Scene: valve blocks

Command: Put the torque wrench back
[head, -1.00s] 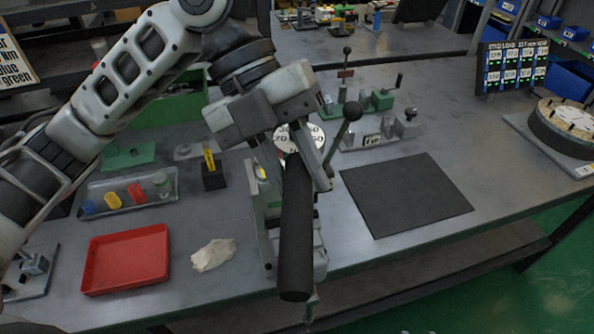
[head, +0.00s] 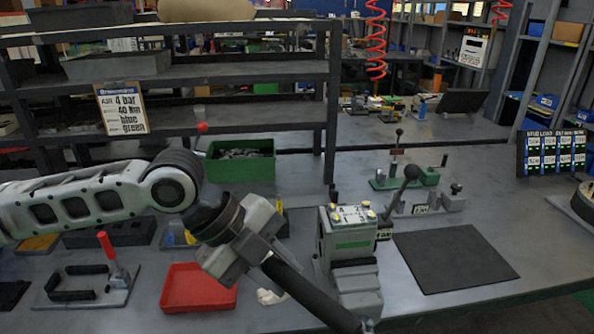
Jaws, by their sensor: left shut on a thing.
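The torque wrench shows as a thick black handle (head: 310,297), slanting down to the right in front of the valve block. My left gripper (head: 262,252) is shut on its upper-left end. The rest of the wrench is hidden by the gripper. The valve block (head: 350,243), grey with a green label and yellow-topped ports, stands on the bench just right of my left gripper. I cannot tell whether the handle touches its stepped base. My right gripper is not in view.
A red tray (head: 185,290) and pale cloth (head: 268,297) lie below my gripper. A red-handled clamp fixture (head: 113,279) stands at left. Levered fixtures (head: 408,178) stand behind the block. A clear black mat (head: 455,258) lies right. A shelf rack (head: 240,76) and green bin (head: 240,168) stand behind.

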